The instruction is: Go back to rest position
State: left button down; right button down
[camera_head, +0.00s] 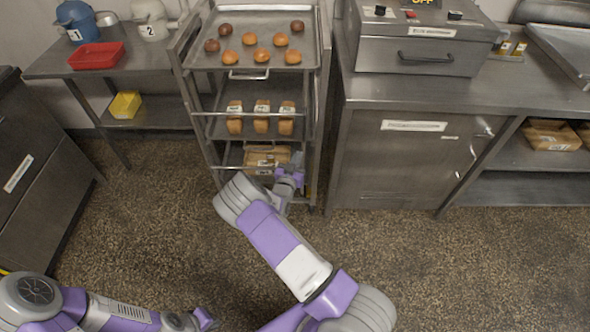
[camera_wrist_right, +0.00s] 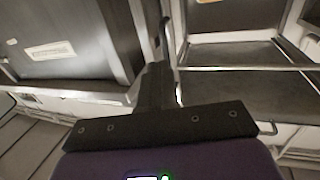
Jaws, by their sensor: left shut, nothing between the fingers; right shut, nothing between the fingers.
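My right gripper (camera_head: 297,160) reaches forward to the lower front of the metal rack (camera_head: 316,120), beside its lowest visible shelf. Its fingers are shut with nothing between them. They also show edge-on in the right wrist view (camera_wrist_right: 164,25), with rack shelves to the right and a steel cabinet to the left. My left gripper (camera_head: 207,318) is low at the bottom edge of the head view, over the floor, shut and empty. It is small and partly cut off there.
The rack holds a tray (camera_head: 195,55) of buns, small loaves (camera_head: 262,116) and a packaged loaf (camera_head: 266,156). A steel counter (camera_head: 400,150) with a fryer-like machine (camera_head: 420,55) stands right. A side table (camera_head: 60,65) carries a red tray (camera_head: 97,55). The speckled floor (camera_head: 140,220) is clear.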

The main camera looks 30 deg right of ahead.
jog(key=p+v, duration=0.1)
jog(key=v, duration=0.5)
jog(key=shift+s+f, duration=0.2)
jog(key=shift+s, duration=0.15)
jog(key=shift+a, duration=0.1)
jog(key=s+a+f+n+g+y+p, duration=0.1)
jog(key=s+a+f+g+y, duration=0.2)
jog(key=s+a+f+y, duration=0.25)
jog(key=s+a+f+n+g+y, duration=0.1)
jog(key=s+a+f+g+y, duration=0.25)
jog(key=s+f, duration=0.4)
jog(key=s+a+r+n+g+y, duration=0.2)
jog(key=s+a+y, duration=0.2)
jog(key=s+a, duration=0.2)
jog(key=s+a+r+n+g+y+p, duration=0.1)
jog(key=s+a+y, duration=0.4)
jog(key=a, duration=0.5)
jog(key=shift+s+r+n+g, duration=0.45)
jog(key=shift+r+n+g, duration=0.15)
jog(key=shift+n, duration=0.6)
